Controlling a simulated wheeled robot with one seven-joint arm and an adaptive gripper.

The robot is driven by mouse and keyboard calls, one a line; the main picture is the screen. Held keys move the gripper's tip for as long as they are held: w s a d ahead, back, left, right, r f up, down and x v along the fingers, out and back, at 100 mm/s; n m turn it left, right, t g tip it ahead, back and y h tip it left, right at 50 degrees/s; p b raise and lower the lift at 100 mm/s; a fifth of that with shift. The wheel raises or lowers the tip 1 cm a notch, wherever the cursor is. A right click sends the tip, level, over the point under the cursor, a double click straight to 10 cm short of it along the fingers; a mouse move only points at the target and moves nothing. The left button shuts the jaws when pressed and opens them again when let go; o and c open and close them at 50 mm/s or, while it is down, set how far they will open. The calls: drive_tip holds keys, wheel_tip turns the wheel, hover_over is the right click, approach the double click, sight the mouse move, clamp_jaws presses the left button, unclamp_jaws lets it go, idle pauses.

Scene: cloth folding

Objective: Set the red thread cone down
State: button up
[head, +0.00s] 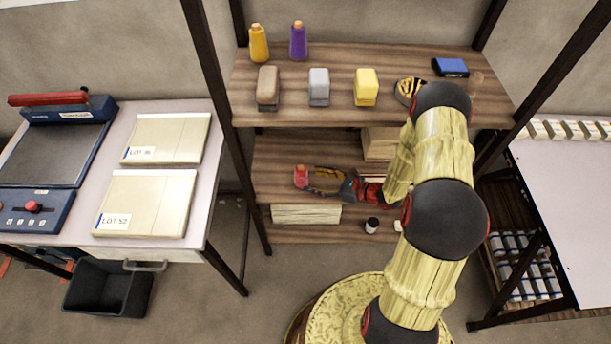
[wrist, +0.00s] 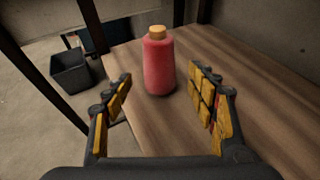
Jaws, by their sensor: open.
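The red thread cone (head: 301,177) stands upright on the middle shelf (head: 275,155) of the wooden rack, near its left end. In the wrist view the red thread cone (wrist: 159,62) has a tan top and stands on bare wood. My gripper (head: 322,181) reaches in from the right at shelf height. In the wrist view my gripper (wrist: 163,88) is open, its yellow-padded fingers apart with the cone just ahead between them. I see a gap between each finger and the cone.
A dark jar (head: 372,225) and a pale stack (head: 306,214) are on the bottom shelf. A rack post (wrist: 91,23) is near the cone.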

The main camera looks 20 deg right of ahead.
drive_tip(key=p+v, duration=0.1)
drive_tip(key=v, duration=0.3)
drive_tip(key=shift+s+d+r, duration=0.1)
drive_tip(key=shift+d, duration=0.1)
drive_tip(key=shift+s+d+r, duration=0.1)
drive_tip(key=shift+s+d, duration=0.15)
drive_tip(key=shift+s, duration=0.15)
drive_tip(key=s+a+f+n+g+y, duration=0.1)
drive_tip(key=s+a+n+g, duration=0.1)
drive_tip(key=s+a, duration=0.25)
drive_tip(key=s+a+r+n+g, duration=0.2)
drive_tip(key=s+r+n+g, duration=0.6)
drive_tip(key=s+r+n, duration=0.15)
drive_tip(key=s+d+r+n+t+h, duration=0.1)
drive_tip(key=s+r+n+h, duration=0.1)
drive_tip(key=r+n+h, duration=0.45)
drive_tip(key=s+d+r+n+t+h, duration=0.1)
drive_tip(key=s+r+n, duration=0.2)
drive_tip(key=r, duration=0.7)
drive_tip(key=s+d+r+n+t+h, duration=0.15)
drive_tip(key=r+n+h, duration=0.25)
drive_tip(key=r, duration=0.4)
drive_tip(key=s+a+r+n+t, duration=0.1)
drive_tip(key=a+r+n+t, duration=0.1)
drive_tip(key=a+r, duration=0.2)
wheel_tip(320, 180, up, 4)
drive_tip(key=shift+s+a+f+y, duration=0.2)
drive_tip(key=shift+s+a+y, duration=0.05)
drive_tip(key=shift+a+y, duration=0.1)
